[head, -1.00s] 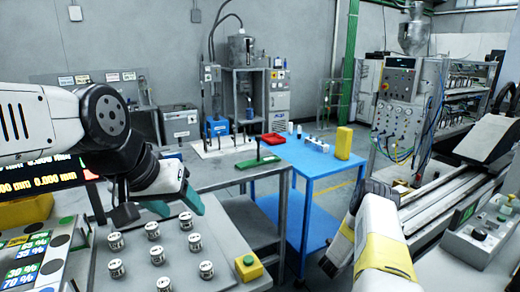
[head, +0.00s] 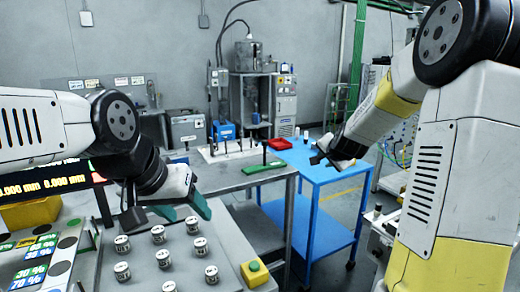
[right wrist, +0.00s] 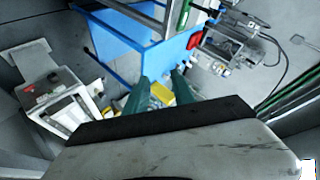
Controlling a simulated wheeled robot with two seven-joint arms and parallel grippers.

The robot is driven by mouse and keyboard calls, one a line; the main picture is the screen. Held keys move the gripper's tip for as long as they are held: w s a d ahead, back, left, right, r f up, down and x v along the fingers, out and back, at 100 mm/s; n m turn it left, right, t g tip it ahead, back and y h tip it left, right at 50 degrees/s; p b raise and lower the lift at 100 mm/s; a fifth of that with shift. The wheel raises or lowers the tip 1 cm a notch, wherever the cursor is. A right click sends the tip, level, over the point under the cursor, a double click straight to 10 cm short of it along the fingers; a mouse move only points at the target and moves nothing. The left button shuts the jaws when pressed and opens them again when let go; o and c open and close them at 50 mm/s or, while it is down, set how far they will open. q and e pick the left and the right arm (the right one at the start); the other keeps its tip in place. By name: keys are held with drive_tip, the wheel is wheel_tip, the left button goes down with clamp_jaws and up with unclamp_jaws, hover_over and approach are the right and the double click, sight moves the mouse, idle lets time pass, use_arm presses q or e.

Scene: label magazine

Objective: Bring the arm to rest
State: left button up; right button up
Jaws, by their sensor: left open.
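My right arm reaches in from the right in the head view, across the blue table. Its gripper (head: 322,158) is small and partly dark there, above the table's near part. In the right wrist view the green fingers of this gripper (right wrist: 161,90) stand apart with nothing held between them. A yellow block (right wrist: 161,91) shows beyond them, farther down. My left gripper (head: 182,211) is open and empty, with its green fingers over the back of the grey tray (head: 225,250) of small labelled cylinders.
The blue table (head: 310,172) carries a red bin (head: 281,143). A green bar (head: 263,167) lies on the grey bench (head: 235,178). Several labelled cylinders (head: 158,234) stand on the grey tray near a yellow button box (head: 254,272). A lit display (head: 40,186) stands at the left.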

drive_tip(key=s+a+r+n+g+y, duration=0.1)
drive_tip(key=s+a+r+n, duration=0.2)
drive_tip(key=s, duration=0.5)
drive_tip(key=s+a+r+n+g+y, duration=0.1)
drive_tip(key=s+a+r+n, duration=0.2)
drive_tip(key=s, duration=0.5)
drive_tip(key=s+a+f+n+g, duration=0.1)
drive_tip(key=s+n, duration=0.1)
drive_tip(key=s, duration=0.7)
drive_tip(key=s+f+n+g, duration=0.1)
drive_tip(key=s+n+g, duration=0.1)
drive_tip(key=s, duration=0.8)
drive_tip(key=shift+s+a+n, duration=0.3)
drive_tip(key=shift+a+n, duration=0.05)
drive_tip(key=shift+n, duration=0.15)
